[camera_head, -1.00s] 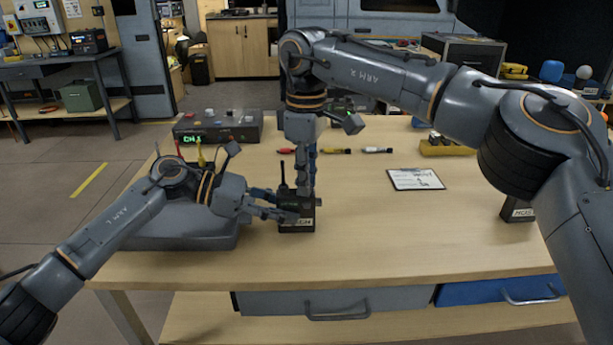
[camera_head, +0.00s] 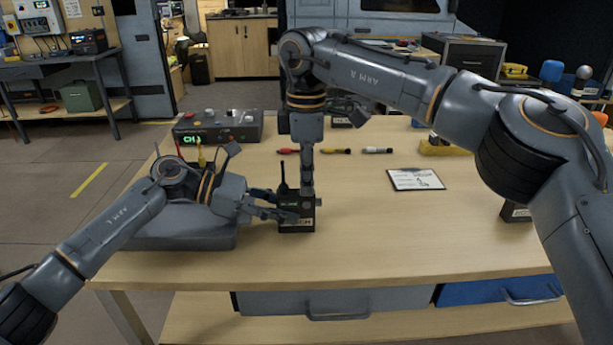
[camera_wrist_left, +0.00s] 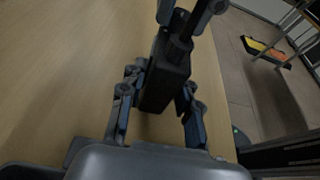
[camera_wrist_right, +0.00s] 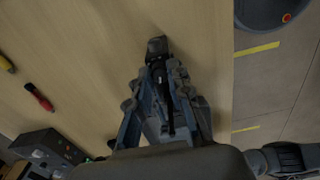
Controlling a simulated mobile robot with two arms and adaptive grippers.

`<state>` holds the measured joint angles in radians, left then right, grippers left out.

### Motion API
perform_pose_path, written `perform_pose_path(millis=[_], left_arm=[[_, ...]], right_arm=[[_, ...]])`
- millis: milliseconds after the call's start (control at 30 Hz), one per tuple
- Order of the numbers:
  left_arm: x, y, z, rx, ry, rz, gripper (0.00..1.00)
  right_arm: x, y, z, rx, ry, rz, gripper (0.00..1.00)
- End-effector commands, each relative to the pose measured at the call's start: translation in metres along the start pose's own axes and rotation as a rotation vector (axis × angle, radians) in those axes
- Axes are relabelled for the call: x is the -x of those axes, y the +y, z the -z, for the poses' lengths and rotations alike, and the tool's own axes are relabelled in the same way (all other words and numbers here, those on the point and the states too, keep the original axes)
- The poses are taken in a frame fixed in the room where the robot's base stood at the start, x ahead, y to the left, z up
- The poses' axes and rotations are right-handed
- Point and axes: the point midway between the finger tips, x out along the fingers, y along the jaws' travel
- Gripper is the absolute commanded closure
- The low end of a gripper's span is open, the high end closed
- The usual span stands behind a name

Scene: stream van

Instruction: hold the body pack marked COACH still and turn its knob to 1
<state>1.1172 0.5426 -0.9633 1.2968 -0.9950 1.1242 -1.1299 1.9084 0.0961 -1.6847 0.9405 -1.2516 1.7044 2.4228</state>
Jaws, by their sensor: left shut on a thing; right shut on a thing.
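The black body pack (camera_head: 297,220) stands upright on the wooden table with its antenna up. Its front label is partly covered by my left gripper, so only the last letters show. My left gripper (camera_head: 284,211) reaches in from the left and is shut on the pack's body; the left wrist view shows its fingers on both sides of the pack (camera_wrist_left: 165,85). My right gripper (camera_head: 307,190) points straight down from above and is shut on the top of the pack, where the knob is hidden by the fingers. The right wrist view shows its fingers closed over the pack (camera_wrist_right: 157,48).
A grey case (camera_head: 180,236) lies under my left arm. A control box with a green display (camera_head: 220,127) stands at the back left. Coloured markers (camera_head: 335,151), a clipboard (camera_head: 416,179) and another black pack (camera_head: 516,211) lie farther right. The table's front middle is clear.

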Motion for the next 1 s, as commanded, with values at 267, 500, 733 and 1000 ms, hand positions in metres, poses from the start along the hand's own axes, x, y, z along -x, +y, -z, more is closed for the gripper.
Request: perform_pose_path(millis=[267, 500, 733, 1000], left_arm=[[-0.0004, -0.0004, 0.0004, 0.0, 0.001, 0.001, 1.0], [-0.0004, -0.0004, 0.0004, 0.0, 0.001, 0.002, 1.0], [-0.0004, -0.0005, 0.0004, 0.0, 0.001, 0.002, 1.0], [-0.0005, -0.0005, 0.0003, 0.0, 0.001, 0.002, 1.0]], right_arm=[[-0.0002, 0.0001, -0.0001, 0.183, 0.0, 0.0, 1.0], [-0.0003, 0.0002, -0.0001, 0.207, 0.0, 0.0, 1.0], [-0.0001, 0.0004, 0.0, 0.407, 0.0, -0.001, 1.0], [-0.0001, 0.0004, -0.0001, 0.428, 0.0, -0.001, 1.0]])
